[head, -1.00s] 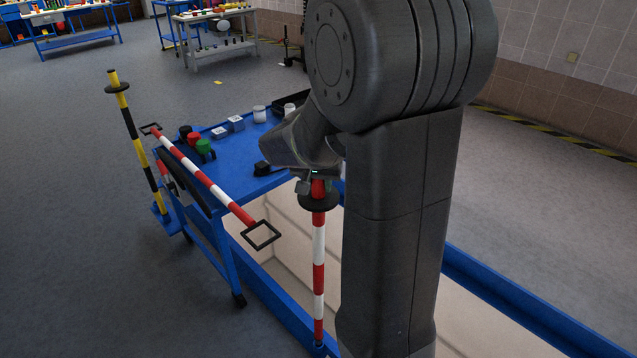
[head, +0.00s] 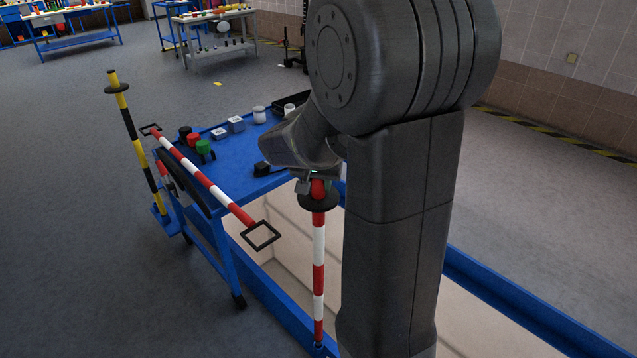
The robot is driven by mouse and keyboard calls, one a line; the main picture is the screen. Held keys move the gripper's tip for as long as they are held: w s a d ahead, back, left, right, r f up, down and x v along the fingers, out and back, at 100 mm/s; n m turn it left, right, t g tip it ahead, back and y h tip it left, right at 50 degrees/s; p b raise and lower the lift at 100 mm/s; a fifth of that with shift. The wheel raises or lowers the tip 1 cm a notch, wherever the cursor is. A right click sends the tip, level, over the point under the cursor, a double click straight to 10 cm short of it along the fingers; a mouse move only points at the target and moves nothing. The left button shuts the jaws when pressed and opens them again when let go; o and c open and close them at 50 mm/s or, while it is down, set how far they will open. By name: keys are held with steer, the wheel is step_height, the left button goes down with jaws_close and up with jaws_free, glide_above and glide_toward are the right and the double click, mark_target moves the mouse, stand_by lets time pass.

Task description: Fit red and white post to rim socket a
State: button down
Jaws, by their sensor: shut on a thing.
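The red and white post (head: 318,247) stands upright under my gripper (head: 318,184). My gripper is shut on the red top of the post, just above its black collar (head: 318,200). The jaws are partly hidden by my wrist. The post's lower end meets the blue rim (head: 285,318) of the pit at the bottom of the view. A socket seems to be there, but I cannot tell how deep the post sits in it.
A blue cart (head: 240,185) stands left of the post with jars and small blocks on it. A red and white bar (head: 205,182) with square end loops lies along its left side. A yellow and black post (head: 138,140) stands beyond. The pale pit lies right of the cart.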

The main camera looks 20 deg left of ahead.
mark_target(318, 198)
steer(key=shift+f+b, duration=2.95)
steer(key=shift+f, duration=0.25)
steer(key=c, duration=1)
jaws_free()
steer(key=p+v, duration=0.2)
steer(key=v, duration=1.1)
steer(key=shift+s+r, duration=0.2)
steer(key=shift+r, duration=0.15)
steer(key=shift+f, duration=0.1)
